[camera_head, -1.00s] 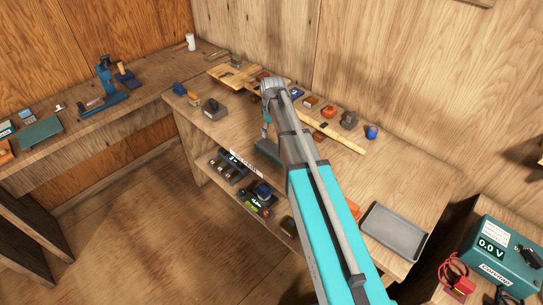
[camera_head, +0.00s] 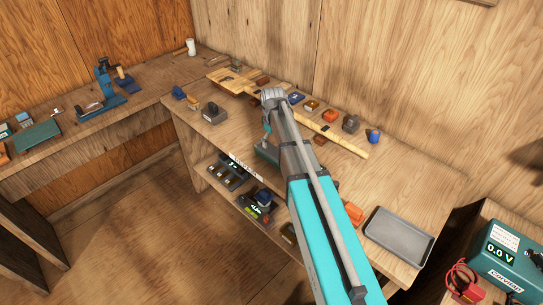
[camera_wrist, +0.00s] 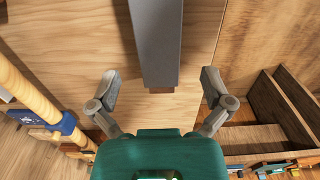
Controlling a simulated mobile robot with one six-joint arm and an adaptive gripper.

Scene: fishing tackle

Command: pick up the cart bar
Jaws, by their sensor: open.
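My gripper (camera_wrist: 160,80) is open, its two grey fingers spread apart in the wrist view. In the head view only part of its dark green body (camera_head: 266,152) shows beside my arm, near the bench's front edge; the fingertips are hidden. A long grey bar (camera_wrist: 156,40) runs from the top of the wrist view to between the fingers, with a small brown patch at its near end. It may be the cart bar; I cannot tell for certain. I see no contact between it and the fingers. I cannot pick out this bar in the head view, where my arm covers part of the bench.
A long pale wooden rod (camera_head: 345,145) lies along the back of the bench beside several small boxes. A grey tray (camera_head: 398,236) sits at the bench's right end. Dark holders (camera_head: 228,172) stand on the lower shelf. A teal meter box (camera_head: 505,258) stands at far right.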

